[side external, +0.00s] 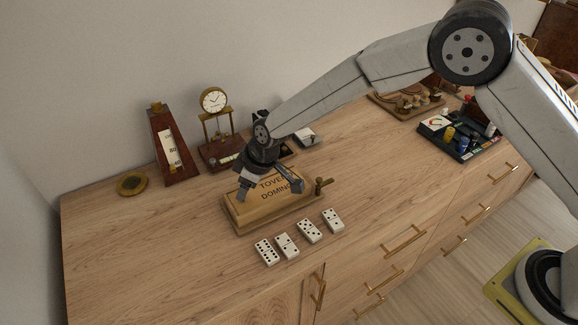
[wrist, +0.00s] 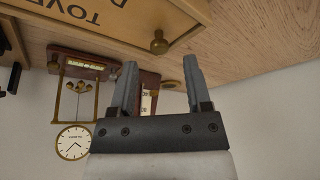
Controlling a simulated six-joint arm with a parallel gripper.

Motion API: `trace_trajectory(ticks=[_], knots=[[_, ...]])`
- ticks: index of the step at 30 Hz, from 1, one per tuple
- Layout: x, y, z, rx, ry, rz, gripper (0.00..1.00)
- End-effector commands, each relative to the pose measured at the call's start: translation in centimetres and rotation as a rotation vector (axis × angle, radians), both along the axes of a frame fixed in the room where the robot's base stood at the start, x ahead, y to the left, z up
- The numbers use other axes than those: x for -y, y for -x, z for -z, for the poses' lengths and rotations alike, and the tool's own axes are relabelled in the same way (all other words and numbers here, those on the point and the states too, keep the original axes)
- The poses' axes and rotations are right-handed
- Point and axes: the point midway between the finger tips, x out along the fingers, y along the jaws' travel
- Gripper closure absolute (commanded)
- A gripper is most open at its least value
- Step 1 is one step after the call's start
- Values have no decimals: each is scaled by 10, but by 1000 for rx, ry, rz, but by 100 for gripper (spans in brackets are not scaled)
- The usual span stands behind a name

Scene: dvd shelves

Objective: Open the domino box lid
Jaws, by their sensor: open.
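The wooden domino box (side external: 280,215) sits on the cabinet top in the side view, its lid (side external: 256,208) lying flat on it and lettered in dark print. In the wrist view the lid (wrist: 100,8) fills the upper left, with a round brass knob (wrist: 159,45) at its end. A brass fitting (side external: 322,184) stands at the box's right end in the side view. My gripper (side external: 270,191) is open and low over the lid, partly hiding it. In the wrist view my gripper (wrist: 160,63) has the knob ahead of and between its fingertips; contact cannot be told.
Several domino tiles (side external: 310,231) lie in front of the box. A metronome (side external: 171,149), a clock on a stand (side external: 214,101) and a round brass disc (side external: 132,184) stand behind. A dark tray (side external: 458,136) is to the right. The cabinet top is clear at front left.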

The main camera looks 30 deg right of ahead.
Motion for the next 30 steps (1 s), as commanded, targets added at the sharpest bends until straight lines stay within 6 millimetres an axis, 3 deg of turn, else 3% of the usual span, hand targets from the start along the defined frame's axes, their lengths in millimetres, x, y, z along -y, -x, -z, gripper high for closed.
trace_trajectory(ticks=[8, 20, 26, 30], knots=[[-6, -6, 19, 0, 0, -1, 37], [-7, -7, 23, 1, -1, 0, 37], [-7, -7, 23, 0, 0, 0, 98], [-7, -7, 22, 0, 0, 0, 100]])
